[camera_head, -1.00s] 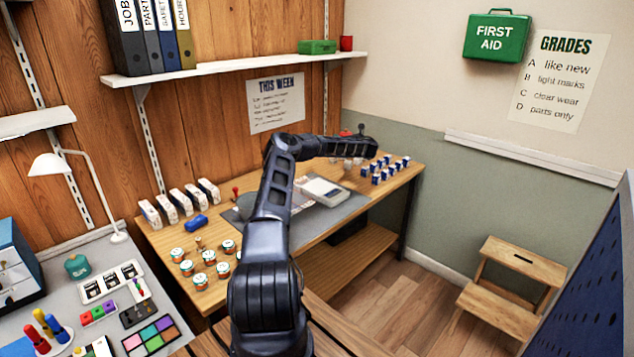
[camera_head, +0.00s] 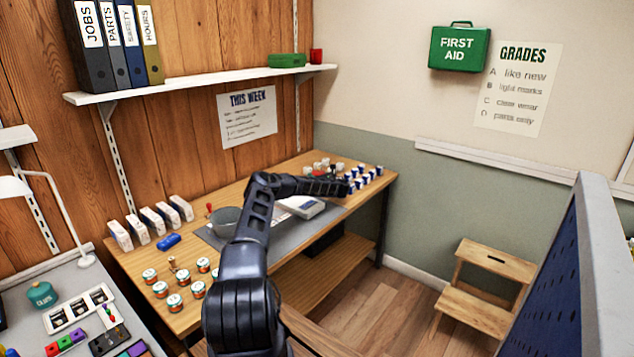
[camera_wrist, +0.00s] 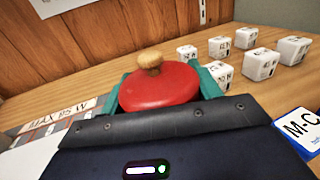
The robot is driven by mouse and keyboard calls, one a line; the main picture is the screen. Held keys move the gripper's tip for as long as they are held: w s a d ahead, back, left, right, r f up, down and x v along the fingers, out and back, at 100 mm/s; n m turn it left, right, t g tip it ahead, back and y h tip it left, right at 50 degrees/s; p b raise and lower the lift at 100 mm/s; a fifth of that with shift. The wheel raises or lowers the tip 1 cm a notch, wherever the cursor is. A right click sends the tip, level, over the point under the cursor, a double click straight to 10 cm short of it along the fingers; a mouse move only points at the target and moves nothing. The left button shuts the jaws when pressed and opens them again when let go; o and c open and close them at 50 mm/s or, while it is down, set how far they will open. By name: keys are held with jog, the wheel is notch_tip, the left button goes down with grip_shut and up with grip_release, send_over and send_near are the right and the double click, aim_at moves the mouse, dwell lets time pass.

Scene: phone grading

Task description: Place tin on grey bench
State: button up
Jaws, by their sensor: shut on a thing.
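A red tin (camera_wrist: 160,88) with a wooden knob on its lid sits between the teal fingers of my gripper (camera_wrist: 162,84) in the wrist view. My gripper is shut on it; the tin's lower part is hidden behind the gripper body. In the head view my gripper (camera_head: 338,184) is at the far right end of the wooden bench (camera_head: 275,170), low over it. I cannot tell whether the tin touches the wood. The grey bench (camera_head: 28,285) is at the lower left, away from my gripper.
The grey bench holds a teal jar (camera_head: 42,294), a tray (camera_head: 78,310) and a lamp (camera_head: 50,200). Blue-and-white boxes (camera_head: 365,178) and white cubes (camera_wrist: 227,77) stand near my gripper. Several small tins (camera_head: 175,302) stand at the wooden bench's left end. A step stool (camera_head: 485,285) is right.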

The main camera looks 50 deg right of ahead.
jog(key=shift+f, duration=1.65)
jog(key=shift+f, duration=0.1)
jog(key=o, duration=1.7)
